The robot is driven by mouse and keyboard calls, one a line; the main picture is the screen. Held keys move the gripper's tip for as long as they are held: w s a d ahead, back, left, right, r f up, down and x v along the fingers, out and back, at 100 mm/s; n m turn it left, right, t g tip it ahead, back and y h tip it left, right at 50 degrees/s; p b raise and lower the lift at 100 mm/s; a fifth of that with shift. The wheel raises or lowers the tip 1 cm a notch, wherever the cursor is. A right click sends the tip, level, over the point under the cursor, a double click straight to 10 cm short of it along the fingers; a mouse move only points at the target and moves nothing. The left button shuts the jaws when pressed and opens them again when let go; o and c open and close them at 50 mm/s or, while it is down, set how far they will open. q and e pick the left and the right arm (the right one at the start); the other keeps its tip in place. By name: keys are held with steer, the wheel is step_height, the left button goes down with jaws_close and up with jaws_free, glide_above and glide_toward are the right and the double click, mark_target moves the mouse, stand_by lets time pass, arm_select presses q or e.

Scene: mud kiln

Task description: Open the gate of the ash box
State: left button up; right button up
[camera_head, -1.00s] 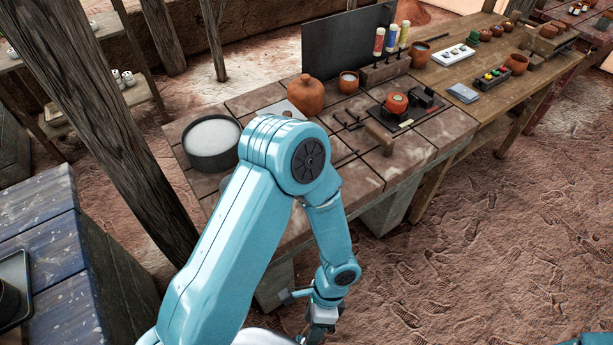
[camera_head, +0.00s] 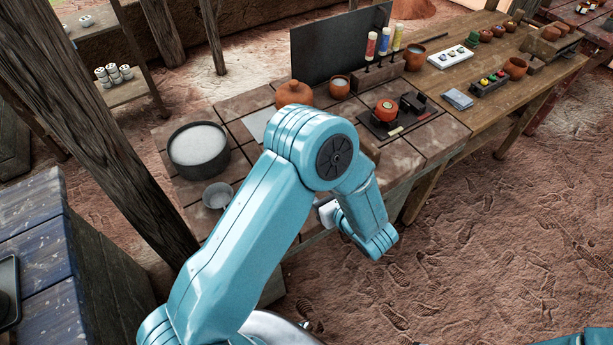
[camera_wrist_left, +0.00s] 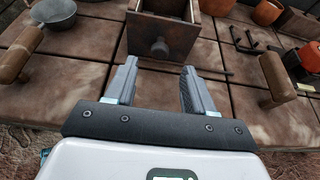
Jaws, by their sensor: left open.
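The ash box (camera_wrist_left: 205,8) is a brown, open-topped box at the top centre of the left wrist view. Its rusty front gate (camera_wrist_left: 185,40) carries a dark round knob (camera_wrist_left: 160,47) and looks closed. My left gripper (camera_wrist_left: 158,68) is open and empty, its two fingers pointing at the gate, with the knob just ahead of and between the tips. The fingers look apart from the knob. In the head view my left arm hides the box and the gripper's fingers. My right gripper is in neither view.
A wooden handle (camera_wrist_left: 17,55) lies left of the gripper and another wooden handle (camera_wrist_left: 277,78) lies to the right. A metal bowl (camera_head: 217,195) and a large pan (camera_head: 198,148) stand left of my arm. A clay pot (camera_head: 294,93) is behind it.

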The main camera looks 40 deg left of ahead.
arm_select(q)
steer(key=p+x, duration=0.1)
steer(key=x, duration=0.5)
steer(key=shift+a, duration=0.3)
steer(key=shift+w, duration=0.1)
